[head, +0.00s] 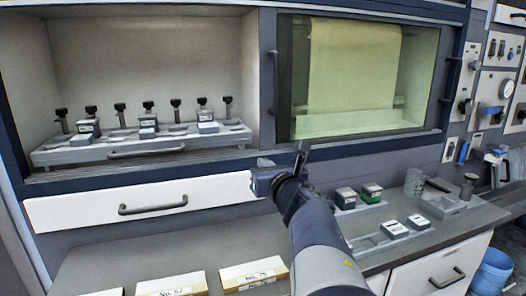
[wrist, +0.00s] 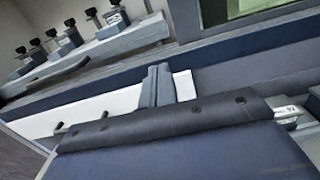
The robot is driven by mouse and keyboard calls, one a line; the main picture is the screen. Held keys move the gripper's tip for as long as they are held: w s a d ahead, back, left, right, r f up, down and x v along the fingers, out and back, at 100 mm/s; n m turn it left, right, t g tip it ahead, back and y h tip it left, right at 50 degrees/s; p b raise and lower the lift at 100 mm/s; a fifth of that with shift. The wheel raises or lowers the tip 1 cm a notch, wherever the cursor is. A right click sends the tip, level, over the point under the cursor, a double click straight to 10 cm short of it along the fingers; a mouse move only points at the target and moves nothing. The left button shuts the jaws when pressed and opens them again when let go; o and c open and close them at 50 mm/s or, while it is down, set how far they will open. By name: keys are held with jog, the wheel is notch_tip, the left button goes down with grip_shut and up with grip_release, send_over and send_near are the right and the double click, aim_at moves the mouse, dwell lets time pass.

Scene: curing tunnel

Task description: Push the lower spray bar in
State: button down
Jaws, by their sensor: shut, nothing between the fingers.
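A long white front with a dark bar handle (head: 152,204) lies below the open chamber at the left. It is the likeliest lower spray bar, but no label shows there. It stands out over the worktop; how far is hard to tell. My gripper (head: 302,148) is at the right end of this front, pointing toward the cabinet. In the wrist view, the fingers of my gripper (wrist: 158,80) are together and empty, with the white front (wrist: 100,106) behind them. I cannot tell whether they touch it. My arm hides the ground just right of the front.
A grey rack (head: 60,156) with knobbed fittings and small boxes stands in the open chamber. A yellowish window (head: 350,75) is to its right. The worktop (head: 110,262) carries labelled white boxes (head: 253,272), a small tray (head: 365,243) and dark boxes (head: 371,192). A blue bucket (head: 494,272) stands lower right.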

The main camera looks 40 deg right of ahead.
send_near(248, 141)
jog(key=x, duration=0.6)
jog(key=shift+w+d+f, duration=0.15)
jog(key=shift+w+f, duration=0.05)
jog(key=shift+w, duration=0.2)
jog(key=x, duration=0.4)
jog(key=shift+d, duration=0.1)
jog(key=shift+r, duration=0.3)
